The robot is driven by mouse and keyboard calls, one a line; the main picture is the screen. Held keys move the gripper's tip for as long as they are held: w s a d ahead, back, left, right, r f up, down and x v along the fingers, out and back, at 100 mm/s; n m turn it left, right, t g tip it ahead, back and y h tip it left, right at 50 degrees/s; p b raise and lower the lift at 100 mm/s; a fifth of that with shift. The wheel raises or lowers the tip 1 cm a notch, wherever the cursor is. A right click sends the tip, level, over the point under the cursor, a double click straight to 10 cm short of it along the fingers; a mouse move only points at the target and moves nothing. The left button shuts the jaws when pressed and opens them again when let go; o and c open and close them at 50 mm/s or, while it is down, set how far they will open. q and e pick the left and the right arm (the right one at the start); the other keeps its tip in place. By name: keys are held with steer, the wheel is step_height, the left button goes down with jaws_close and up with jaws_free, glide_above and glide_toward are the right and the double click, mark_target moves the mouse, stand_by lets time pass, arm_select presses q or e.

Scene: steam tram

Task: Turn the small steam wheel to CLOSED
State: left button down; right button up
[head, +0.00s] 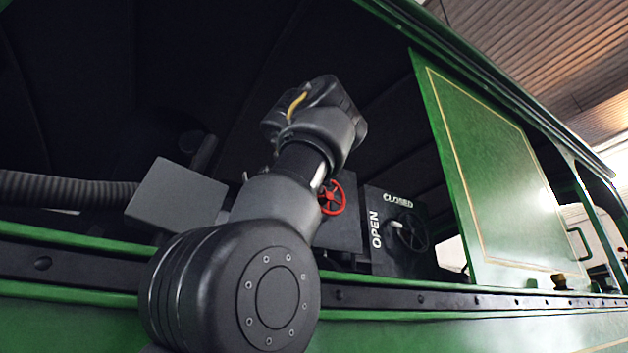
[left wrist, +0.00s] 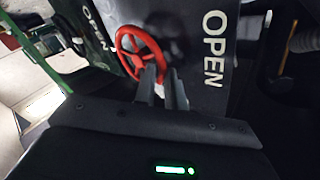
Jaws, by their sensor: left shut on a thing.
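The small red wheel (head: 332,197) stands on a dark box inside the cab, just right of my left arm in the head view. In the left wrist view the red wheel (left wrist: 141,57) is near the top centre, beside a panel with a white OPEN label (left wrist: 215,48). My left gripper (left wrist: 160,84) is shut on the red wheel's rim at its lower right in that view. My arm covers part of the wheel in the head view, and my left fingertips do not show there. No CLOSED label for this wheel is visible. My right gripper is not in view.
A black wheel (head: 412,233) with a white knob stands to the right, with its own OPEN and CLOSED labels. A green panel (head: 495,180) stands on the right. A grey box (head: 176,194) is at left.

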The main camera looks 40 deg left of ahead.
arm_select(q)
steer(key=c, duration=1.5)
jaws_free()
steer(key=shift+s+a, duration=0.1)
steer(key=shift+a, duration=0.05)
steer(key=b+v, duration=0.2)
steer(key=v, duration=0.8)
steer(key=shift+s+d, duration=0.25)
steer(key=shift+s, duration=0.05)
